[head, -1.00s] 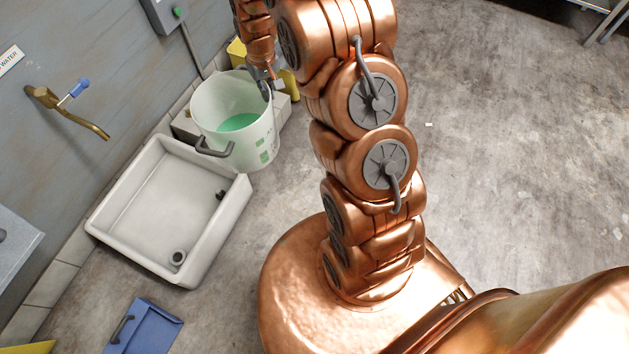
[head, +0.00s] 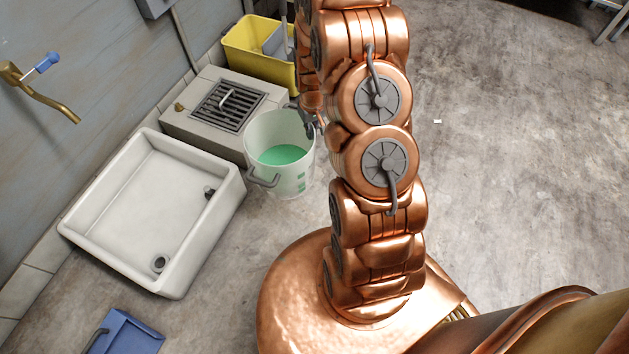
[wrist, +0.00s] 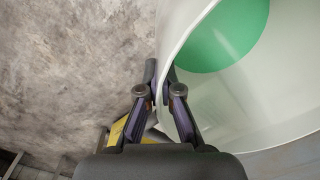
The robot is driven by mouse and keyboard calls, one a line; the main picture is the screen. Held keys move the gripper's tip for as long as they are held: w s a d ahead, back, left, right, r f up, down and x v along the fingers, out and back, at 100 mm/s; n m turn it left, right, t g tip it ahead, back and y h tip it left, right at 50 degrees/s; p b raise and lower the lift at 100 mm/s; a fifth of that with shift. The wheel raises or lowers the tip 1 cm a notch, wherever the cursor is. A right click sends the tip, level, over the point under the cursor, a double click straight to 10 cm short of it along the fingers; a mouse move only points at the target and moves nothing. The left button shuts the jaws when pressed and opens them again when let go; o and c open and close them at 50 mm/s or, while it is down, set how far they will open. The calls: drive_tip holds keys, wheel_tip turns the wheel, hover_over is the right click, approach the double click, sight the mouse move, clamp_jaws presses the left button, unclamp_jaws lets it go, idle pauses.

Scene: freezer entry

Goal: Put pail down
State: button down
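The pail (head: 292,180) is white and translucent, with green liquid inside and a grey handle at its side. It is upright, low down, in front of the grated block and right of the sink. I cannot tell whether its base touches the floor. My gripper (head: 309,124) is at the pail's far right rim, partly hidden by my arm. In the wrist view, the fingers of my gripper (wrist: 161,80) are on both sides of the pail's wall (wrist: 245,105), shut on the rim.
A white sink basin (head: 137,210) stands left of the pail. A grey block with a grate (head: 228,105) and a yellow bucket (head: 252,50) are behind it. A blue dustpan-like item (head: 125,333) lies at the lower left. The floor (head: 520,180) right of my arm is clear.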

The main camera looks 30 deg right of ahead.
drive_tip(key=s+d+f+b, duration=0.2)
drive_tip(key=f+b, duration=0.2)
drive_tip(key=f, duration=0.3)
drive_tip(key=s+d+f+m+b, duration=0.1)
drive_tip(key=s+d+f+b, duration=0.15)
drive_tip(key=f, duration=0.35)
drive_tip(key=s+d+f+b, duration=0.1)
drive_tip(key=s+f+b, duration=0.25)
drive_tip(key=f, duration=0.35)
drive_tip(key=w+d+f+b, duration=0.1)
drive_tip(key=w+d+b, duration=0.5)
drive_tip(key=w+d, duration=0.4)
drive_tip(key=shift+w, duration=1.35)
wheel_tip(320, 180, down, 4)
drive_tip(key=shift+d+r+b, duration=0.1)
drive_tip(key=shift+r+b, duration=0.1)
drive_tip(key=shift+b, duration=0.9)
drive_tip(key=c, duration=1.3)
unclamp_jaws()
drive_tip(key=shift+f, duration=0.15)
